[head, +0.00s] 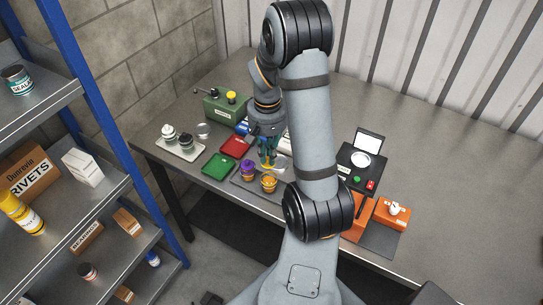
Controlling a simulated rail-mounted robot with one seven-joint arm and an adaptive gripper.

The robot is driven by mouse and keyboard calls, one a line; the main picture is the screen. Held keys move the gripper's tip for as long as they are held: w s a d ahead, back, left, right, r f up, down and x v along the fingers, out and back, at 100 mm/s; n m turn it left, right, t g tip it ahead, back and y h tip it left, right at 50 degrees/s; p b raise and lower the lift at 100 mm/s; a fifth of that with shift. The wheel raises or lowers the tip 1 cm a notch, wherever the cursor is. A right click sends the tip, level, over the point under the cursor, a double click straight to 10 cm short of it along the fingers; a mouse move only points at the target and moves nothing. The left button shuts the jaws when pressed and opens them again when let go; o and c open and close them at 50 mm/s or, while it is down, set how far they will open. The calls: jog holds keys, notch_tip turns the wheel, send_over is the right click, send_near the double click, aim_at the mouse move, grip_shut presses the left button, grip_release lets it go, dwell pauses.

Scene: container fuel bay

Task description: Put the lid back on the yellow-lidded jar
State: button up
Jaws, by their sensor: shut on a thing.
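My gripper (267,160) points down over the work table, just behind two small jars. It is shut on a small yellow piece that looks like the yellow lid (267,167), partly hidden by the fingers. An amber jar (269,184) stands just in front of and below the gripper on a grey tray; I cannot make out its top clearly. A second jar with a purple lid (247,167) stands to its left. The lid appears apart from the amber jar, but the small view leaves the gap unclear.
A green tray (219,167) and a red tray (236,145) lie left of the jars. A pale tray with containers (181,147) and a green box (226,105) stand farther left and back. A black scale (361,163) and orange boxes (392,214) are right of my arm.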

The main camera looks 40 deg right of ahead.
jog(key=shift+w+m, duration=0.2)
jog(key=shift+m, duration=0.1)
jog(key=shift+s+d+f, duration=0.1)
jog(key=shift+s+f, duration=0.1)
jog(key=shift+s, duration=0.1)
jog(key=shift+f+b, duration=0.2)
jog(key=shift+b, duration=0.2)
notch_tip(320, 180, down, 6)
jog(key=b, duration=0.4)
jog(key=shift+r+b, duration=0.2)
jog(key=shift+b, duration=0.15)
jog(key=shift+f+b, duration=0.15)
jog(key=shift+b, duration=0.45)
dwell(1.3)
dwell(0.3)
jog(key=o, duration=0.8)
jog(key=shift+o, duration=0.8)
